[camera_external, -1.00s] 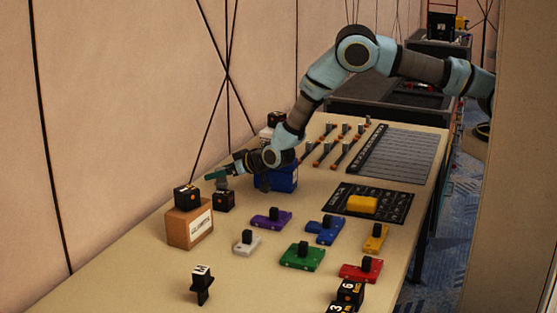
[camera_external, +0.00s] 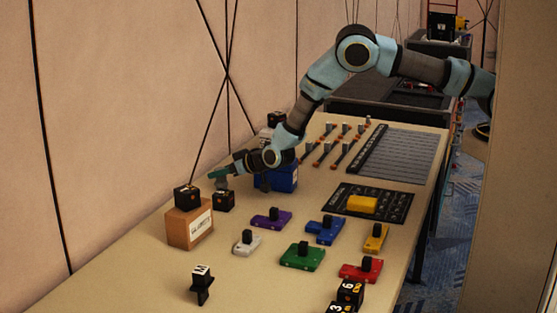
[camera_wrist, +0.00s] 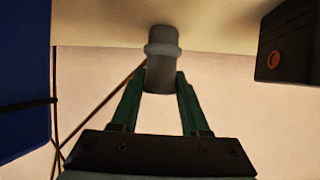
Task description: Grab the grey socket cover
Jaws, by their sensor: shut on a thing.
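The grey socket cover (camera_wrist: 161,68) is a small stepped grey cylinder in the upper middle of the wrist view. My gripper (camera_wrist: 157,82) has its two green fingers closed on either side of it. In the external view my gripper (camera_external: 219,175) is low at the wall side of the table, with the grey cover (camera_external: 221,184) just under the fingers. The cover's far end meets the pale table surface in the wrist view; I cannot tell whether it still touches.
A black cube (camera_external: 224,201) stands close to the gripper, beside a cardboard box (camera_external: 190,228) with another black cube (camera_external: 186,197) on top. A blue box (camera_external: 281,179) is on the other side. Several coloured blocks with black knobs lie towards the front of the table.

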